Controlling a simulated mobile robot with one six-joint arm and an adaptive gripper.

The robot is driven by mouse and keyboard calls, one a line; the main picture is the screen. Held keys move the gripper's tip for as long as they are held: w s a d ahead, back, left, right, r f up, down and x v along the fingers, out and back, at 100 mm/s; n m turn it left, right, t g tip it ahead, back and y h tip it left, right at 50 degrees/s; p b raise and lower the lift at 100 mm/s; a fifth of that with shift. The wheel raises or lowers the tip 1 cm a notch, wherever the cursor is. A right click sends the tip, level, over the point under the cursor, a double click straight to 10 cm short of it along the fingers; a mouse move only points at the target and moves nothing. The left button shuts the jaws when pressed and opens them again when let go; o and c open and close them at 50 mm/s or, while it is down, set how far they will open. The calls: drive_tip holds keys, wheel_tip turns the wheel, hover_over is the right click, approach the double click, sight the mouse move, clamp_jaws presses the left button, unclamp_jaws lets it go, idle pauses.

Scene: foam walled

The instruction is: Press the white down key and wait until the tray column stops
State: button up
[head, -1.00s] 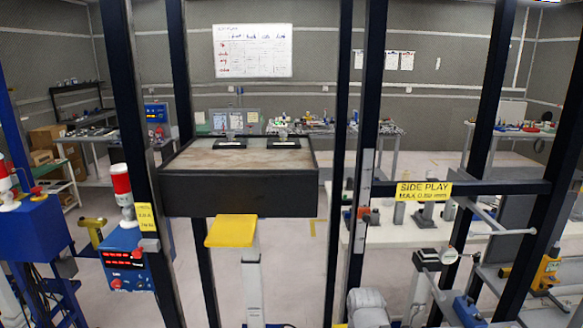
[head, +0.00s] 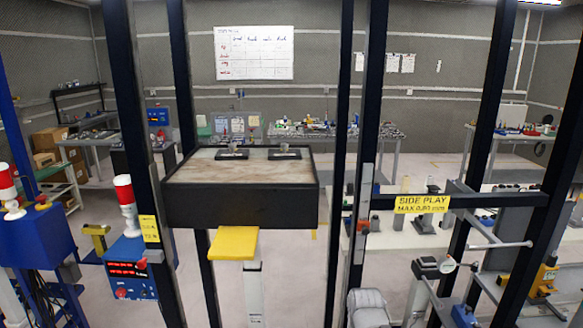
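The tray column shows as a wide black tray (head: 240,207) with a worn brownish top, held between dark upright posts. Two small dark fixtures (head: 232,153) sit on its top. A blue control box (head: 130,268) with a red lit display and a red button stands at the left, below a red and white lamp (head: 125,195). I cannot make out a white down key on it. My gripper is not in view.
Dark posts (head: 369,150) stand close in front. A yellow plate (head: 236,243) on a white post is below the tray. A yellow side play sign (head: 422,204) hangs on a crossbar at right. Another blue box (head: 35,235) is at far left. Benches line the back.

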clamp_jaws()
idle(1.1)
